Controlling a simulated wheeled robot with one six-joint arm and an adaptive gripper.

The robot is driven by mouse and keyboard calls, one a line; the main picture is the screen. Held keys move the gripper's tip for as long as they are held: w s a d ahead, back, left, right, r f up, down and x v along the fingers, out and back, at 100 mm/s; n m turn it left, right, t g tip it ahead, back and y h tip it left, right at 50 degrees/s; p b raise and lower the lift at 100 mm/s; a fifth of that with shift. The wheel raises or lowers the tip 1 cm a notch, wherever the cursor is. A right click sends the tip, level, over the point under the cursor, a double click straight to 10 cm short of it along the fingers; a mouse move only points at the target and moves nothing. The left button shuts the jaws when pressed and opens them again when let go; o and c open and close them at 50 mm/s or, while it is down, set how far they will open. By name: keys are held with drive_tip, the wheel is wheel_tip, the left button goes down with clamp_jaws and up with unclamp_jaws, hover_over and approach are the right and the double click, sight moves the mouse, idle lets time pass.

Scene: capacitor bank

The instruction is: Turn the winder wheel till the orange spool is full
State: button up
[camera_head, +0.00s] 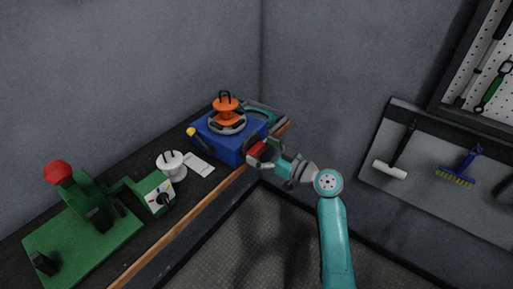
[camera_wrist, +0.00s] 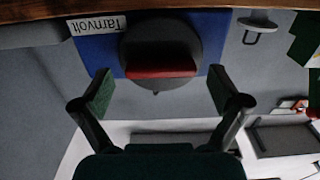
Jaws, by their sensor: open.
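The blue winder box (camera_head: 225,145) stands at the far end of the bench, with the orange spool (camera_head: 227,109) on top above a grey round base. How full the spool is cannot be told. In the wrist view the blue front face (camera_wrist: 95,53) bears a label and the dark grey winder wheel (camera_wrist: 188,38) with a red bar (camera_wrist: 162,71) across it. My gripper (camera_wrist: 160,92) is open and empty, its green-padded fingers spread on either side of the wheel, apart from it. In the head view my gripper (camera_head: 268,151) is at the box's right side, partly hiding the wheel.
A white spool (camera_head: 173,168) and white card (camera_head: 199,164) lie left of the box. A green press with a red knob (camera_head: 58,172) stands at the near left. The bench has a wooden front edge (camera_head: 190,220). Tools hang on the right wall; the floor between is clear.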

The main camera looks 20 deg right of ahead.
drive_tip(key=shift+x, duration=0.8)
drive_tip(key=shift+c, duration=0.3)
drive_tip(key=c, duration=0.9)
drive_tip(key=shift+o, duration=0.3)
drive_tip(key=shift+r+m, duration=0.1)
drive_tip(key=shift+m, duration=0.2)
